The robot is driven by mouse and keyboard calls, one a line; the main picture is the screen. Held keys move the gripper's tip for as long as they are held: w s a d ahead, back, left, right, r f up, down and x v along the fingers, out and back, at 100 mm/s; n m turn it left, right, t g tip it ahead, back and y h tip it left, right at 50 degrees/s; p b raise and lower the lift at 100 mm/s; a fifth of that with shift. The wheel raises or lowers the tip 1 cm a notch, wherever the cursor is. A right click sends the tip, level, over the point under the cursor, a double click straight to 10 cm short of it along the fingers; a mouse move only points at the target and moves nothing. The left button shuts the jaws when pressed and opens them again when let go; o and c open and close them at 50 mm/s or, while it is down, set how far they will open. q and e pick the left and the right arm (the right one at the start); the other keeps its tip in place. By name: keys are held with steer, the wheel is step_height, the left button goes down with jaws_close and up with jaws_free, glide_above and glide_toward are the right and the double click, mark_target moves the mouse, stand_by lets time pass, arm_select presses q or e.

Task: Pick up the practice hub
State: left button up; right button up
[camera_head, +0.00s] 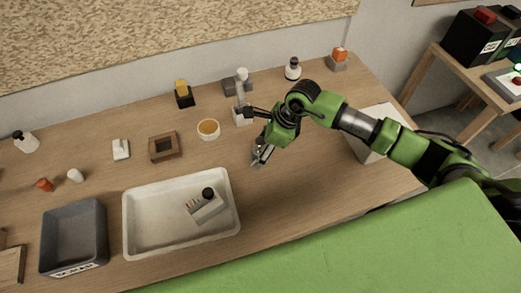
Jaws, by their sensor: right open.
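My right gripper (261,155) is open and points down over the bare middle of the wooden table, to the right of the white tray. Nothing shows between its fingers. I cannot tell for sure which thing is the practice hub. A light grey block with a black knob and small pegs (207,206) lies in the white tray (127,222). A pale grey upright piece with a white round top (242,89) stands behind the gripper, close to the arm's wrist. My left gripper does not show.
A brown square frame (164,147), a bowl with amber contents (208,130) and a dark grey bin (73,238) stand on the table. A white box (373,150) sits partly behind my right arm. The tabletop right of the tray is clear.

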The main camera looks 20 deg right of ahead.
steer(key=c, duration=1.6)
steer(key=shift+r, duration=0.1)
steer(key=shift+r, duration=0.1)
